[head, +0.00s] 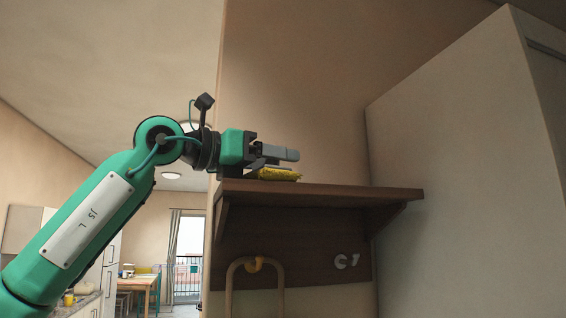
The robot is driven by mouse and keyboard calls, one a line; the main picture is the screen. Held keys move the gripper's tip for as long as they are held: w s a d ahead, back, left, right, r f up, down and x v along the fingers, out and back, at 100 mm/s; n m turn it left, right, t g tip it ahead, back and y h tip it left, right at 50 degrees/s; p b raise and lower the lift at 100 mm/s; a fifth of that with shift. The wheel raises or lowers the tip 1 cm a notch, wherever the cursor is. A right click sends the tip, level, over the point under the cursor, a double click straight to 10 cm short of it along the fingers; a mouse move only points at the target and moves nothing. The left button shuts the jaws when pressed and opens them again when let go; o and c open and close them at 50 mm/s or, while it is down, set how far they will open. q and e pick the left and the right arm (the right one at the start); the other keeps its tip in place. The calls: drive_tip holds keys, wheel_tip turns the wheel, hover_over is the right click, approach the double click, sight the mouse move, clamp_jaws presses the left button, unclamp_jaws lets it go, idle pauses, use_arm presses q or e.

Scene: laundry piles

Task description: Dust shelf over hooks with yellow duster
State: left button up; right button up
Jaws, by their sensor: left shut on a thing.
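My left gripper (278,158) is shut on the yellow duster (280,174). It holds the duster at the left part of the dark brown wooden shelf (345,192). The duster shows just above the shelf's front edge and looks to be on the top surface, which I see from below and cannot make out. A tan loop hangs at the yellow hook. My right gripper is not in view.
A tall pale cabinet (455,170) stands close to the shelf's right end. The wall above the shelf is bare. At the far left are a kitchen counter, a wooden table (138,281) and a bright glazed door (188,256).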

use_arm(q)
drive_tip(key=shift+a+f, duration=0.1)
drive_tip(key=shift+a, duration=0.25)
drive_tip(key=v, duration=0.3)
drive_tip(key=shift+w+a, duration=0.25)
drive_tip(key=shift+w+r, duration=0.2)
drive_tip(key=shift+w, duration=0.05)
drive_tip(key=shift+w+f, duration=0.1)
drive_tip(key=shift+w, duration=0.5)
